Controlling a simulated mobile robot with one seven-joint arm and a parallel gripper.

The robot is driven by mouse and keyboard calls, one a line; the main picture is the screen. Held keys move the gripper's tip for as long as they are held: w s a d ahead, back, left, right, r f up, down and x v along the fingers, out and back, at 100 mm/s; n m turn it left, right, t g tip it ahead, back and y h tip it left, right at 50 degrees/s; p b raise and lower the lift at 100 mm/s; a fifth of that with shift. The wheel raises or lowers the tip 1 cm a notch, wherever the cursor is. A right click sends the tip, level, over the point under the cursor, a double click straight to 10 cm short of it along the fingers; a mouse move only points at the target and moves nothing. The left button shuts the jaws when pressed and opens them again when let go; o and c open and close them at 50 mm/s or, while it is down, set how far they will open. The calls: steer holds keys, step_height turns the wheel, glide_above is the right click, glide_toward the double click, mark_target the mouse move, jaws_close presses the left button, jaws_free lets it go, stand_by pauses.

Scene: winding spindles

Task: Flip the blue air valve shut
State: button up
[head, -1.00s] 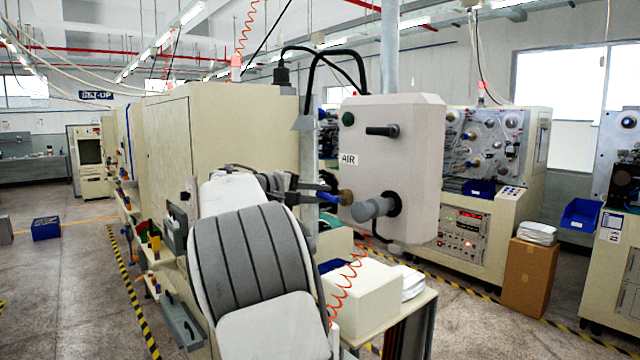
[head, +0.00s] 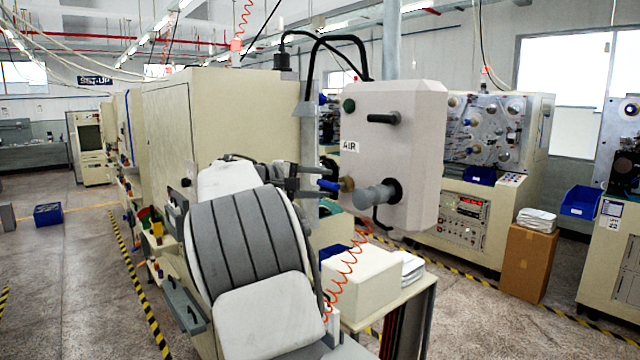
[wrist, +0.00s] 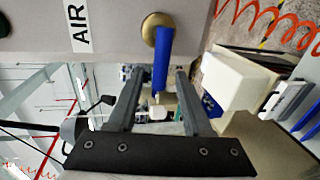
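The blue air valve is a blue lever handle (head: 328,185) on a brass body (head: 347,184), on the left side of a pale box (head: 415,130) marked AIR. In the wrist view the blue handle (wrist: 161,62) runs down the picture from the brass body (wrist: 157,28). My gripper (wrist: 160,72) is open, and the handle's free end shows between its two fingers. I cannot tell whether either finger touches it. In the head view my gripper (head: 314,182) is beside the handle, on its left, partly overlapping it.
Grey knobs (head: 378,196) stick out of the box's front. A white block (head: 360,285) on a small table stands below, with an orange coiled hose (head: 345,268) beside it. A large cream cabinet (head: 215,120) stands behind my arm.

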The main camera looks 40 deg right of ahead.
steer(key=b+v, duration=0.2)
steer(key=v, duration=1.5)
steer(key=shift+a+b, duration=0.15)
steer(key=shift+b, duration=0.2)
steer(key=shift+r, duration=0.1)
